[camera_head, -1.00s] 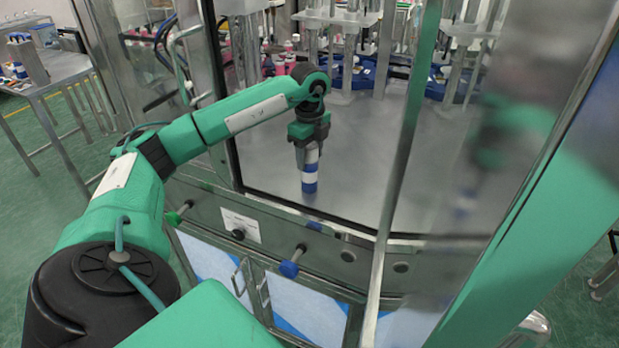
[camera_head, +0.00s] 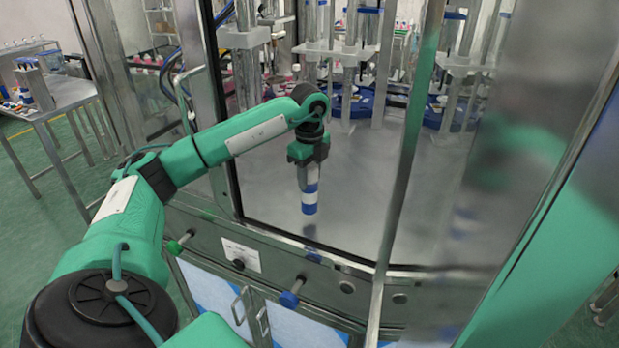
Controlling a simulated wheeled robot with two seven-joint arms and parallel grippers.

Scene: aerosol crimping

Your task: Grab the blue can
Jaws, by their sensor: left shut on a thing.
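The blue can (camera_head: 309,203) has blue and white bands and hangs upright below my left gripper (camera_head: 308,176). The gripper is shut on the can's upper part, and the fingers hide some of it. The can is held above the grey metal deck inside the machine's front opening, near its front edge. A small blue reflection shows on the deck below it. My right gripper is not in view.
A metal post (camera_head: 398,190) and a glass panel stand to the right of the can. A machine with a blue rotary table (camera_head: 362,106) and steel columns is behind it. The deck (camera_head: 365,185) around the can is bare. A side table (camera_head: 62,95) stands at the far left.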

